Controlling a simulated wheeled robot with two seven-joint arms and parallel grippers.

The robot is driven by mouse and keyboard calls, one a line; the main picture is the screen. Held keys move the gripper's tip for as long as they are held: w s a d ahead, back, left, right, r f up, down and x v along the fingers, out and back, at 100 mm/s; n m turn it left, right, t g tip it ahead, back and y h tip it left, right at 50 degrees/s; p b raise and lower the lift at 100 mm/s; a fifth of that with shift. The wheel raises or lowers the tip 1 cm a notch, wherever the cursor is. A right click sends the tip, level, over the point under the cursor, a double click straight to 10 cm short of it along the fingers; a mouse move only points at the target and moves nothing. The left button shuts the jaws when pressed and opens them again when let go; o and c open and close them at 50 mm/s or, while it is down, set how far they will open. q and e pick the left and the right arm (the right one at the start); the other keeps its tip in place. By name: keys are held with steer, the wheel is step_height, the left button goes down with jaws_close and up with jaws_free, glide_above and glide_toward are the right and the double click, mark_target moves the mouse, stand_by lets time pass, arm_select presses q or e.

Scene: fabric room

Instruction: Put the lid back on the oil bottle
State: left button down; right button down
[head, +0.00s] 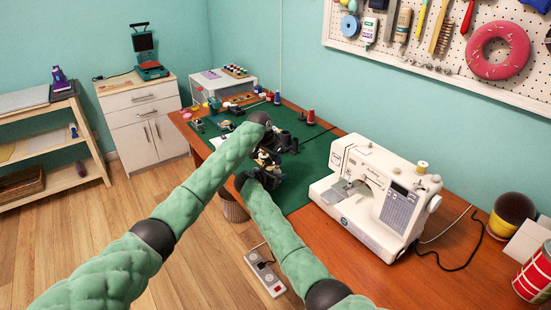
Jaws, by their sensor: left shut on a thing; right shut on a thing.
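My two dark grippers meet close together over the green mat (309,163) on the wooden table. My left gripper (284,140) comes from the upper arm end. My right gripper (267,160) is just below and left of it. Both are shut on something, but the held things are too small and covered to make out. I cannot tell the oil bottle or its lid apart from the dark gripper parts, nor whether they touch.
A white sewing machine (377,195) stands right of the mat. Spools, including a red one (311,116), and small items lie at the table's back. The table front right is clear.

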arm_select(q)
steer(key=shift+f, duration=0.4)
steer(key=c, duration=1.3)
jaws_free()
steer(key=shift+c, duration=0.2)
steer(key=shift+r, duration=2.25)
steer(key=shift+r, duration=0.1)
steer(key=shift+c, duration=0.5)
